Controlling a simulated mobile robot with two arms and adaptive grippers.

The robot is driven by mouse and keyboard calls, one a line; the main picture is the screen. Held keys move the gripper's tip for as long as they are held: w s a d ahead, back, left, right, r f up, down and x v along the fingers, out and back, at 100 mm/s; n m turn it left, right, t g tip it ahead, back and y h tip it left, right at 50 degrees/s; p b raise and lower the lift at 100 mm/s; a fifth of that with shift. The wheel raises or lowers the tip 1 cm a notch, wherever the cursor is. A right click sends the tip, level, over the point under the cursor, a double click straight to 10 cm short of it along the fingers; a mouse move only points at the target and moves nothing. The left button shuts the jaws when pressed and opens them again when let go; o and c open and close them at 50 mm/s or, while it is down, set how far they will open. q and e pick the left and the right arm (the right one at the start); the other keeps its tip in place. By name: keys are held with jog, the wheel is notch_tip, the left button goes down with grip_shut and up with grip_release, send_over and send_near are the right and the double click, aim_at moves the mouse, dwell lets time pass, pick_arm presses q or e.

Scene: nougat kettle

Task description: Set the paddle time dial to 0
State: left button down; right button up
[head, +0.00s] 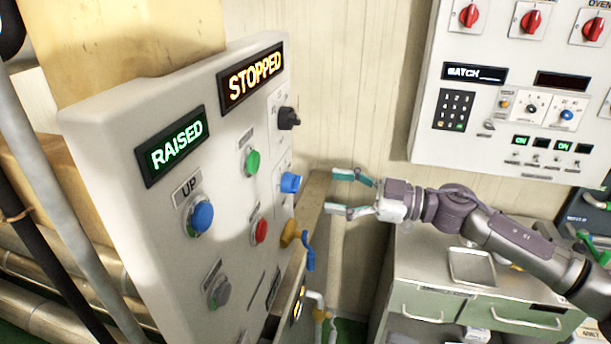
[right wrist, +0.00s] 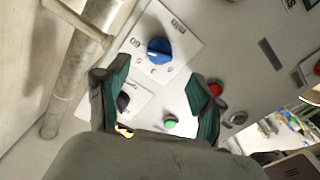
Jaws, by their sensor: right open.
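The control panel (head: 130,100) on the left carries a blue dial (head: 290,183) on its right side, below a black knob (head: 288,118). In the right wrist view the blue dial (right wrist: 159,51) sits on a white scale plate marked "MIN". A pale mark shows on its left part; I cannot read the exact setting. My right gripper (head: 341,192) is open and empty, to the right of the dial and apart from it, fingers pointing at the panel. The black knob (right wrist: 124,100) shows beside one finger in the wrist view. My left gripper is out of view.
Nearby on the panel are a green button (head: 252,162), a red button (head: 260,231) and a yellow handle (head: 288,232). The displays read "STOPPED" (head: 252,76) and "RAISED" (head: 177,147). A second wall panel (head: 425,120) and a drawer cabinet (head: 415,265) stand right.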

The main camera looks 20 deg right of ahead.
aim_at(292, 183)
jog(key=p+x, duration=0.2)
jog(key=x, duration=0.4)
jog(key=shift+w+a, duration=0.25)
jog(key=c, duration=1.1)
jog(key=shift+c, duration=0.2)
